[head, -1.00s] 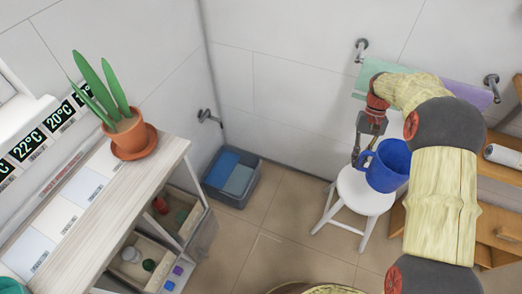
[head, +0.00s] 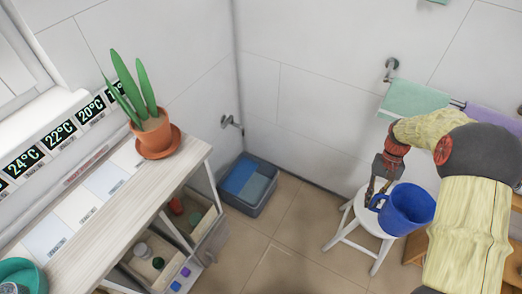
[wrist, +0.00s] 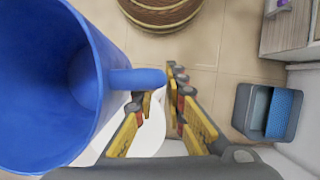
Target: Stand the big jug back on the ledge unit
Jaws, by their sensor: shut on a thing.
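The big jug is a blue jug (head: 410,208) with its open mouth facing up in the head view. It appears in front of the white stool, and I cannot tell how far above the seat it is. My gripper (head: 373,196) is at the jug's left side, shut on its handle. In the wrist view the jug (wrist: 45,85) fills the left, with its handle (wrist: 135,78) reaching to my gripper's fingers (wrist: 160,95). The likely ledge unit (head: 160,187) stands at the left, with a pale wood top and labelled pads.
A potted plant (head: 152,132) stands at the unit's far end and a teal bowl (head: 22,272) at its near end. A grey-blue bin (head: 248,185) sits by the wall. The white stool (head: 350,238) is under the jug. Tiled floor (head: 290,240) lies open between unit and stool.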

